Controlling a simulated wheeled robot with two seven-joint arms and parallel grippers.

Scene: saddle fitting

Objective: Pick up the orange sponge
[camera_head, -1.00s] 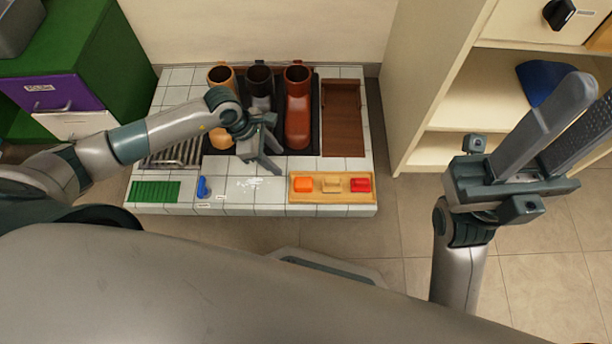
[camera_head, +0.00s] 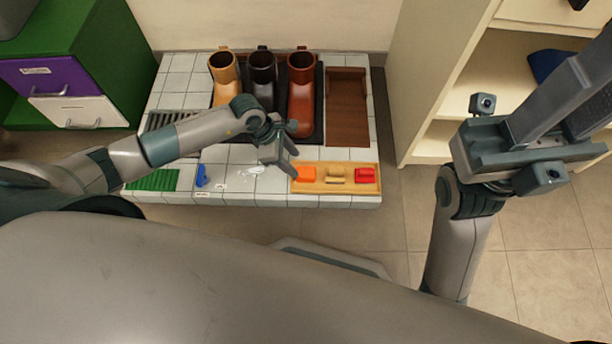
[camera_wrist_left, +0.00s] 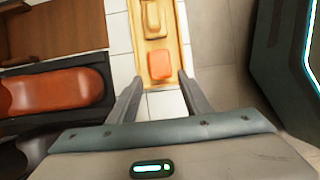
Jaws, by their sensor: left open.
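The orange sponge (camera_head: 305,174) lies at the left end of a shallow wooden tray (camera_head: 320,188) at the front right of the tiled platform. My left gripper (camera_head: 283,165) is open and empty, just left of the sponge and seemingly above the platform. In the left wrist view the orange sponge (camera_wrist_left: 160,65) lies ahead of the gap between the open fingers (camera_wrist_left: 160,92), with no finger visibly touching it. My right gripper (camera_head: 570,100) is at the right, far from the tray; its fingers stand apart and run out of the frame at the top right.
In the tray, a yellow block (camera_head: 336,175) and a red block (camera_head: 364,175) lie right of the sponge. Three boots (camera_head: 262,80) stand behind my left gripper. A blue item (camera_head: 201,176) and green mat (camera_head: 155,180) lie left. A cream shelf (camera_head: 440,90) stands right.

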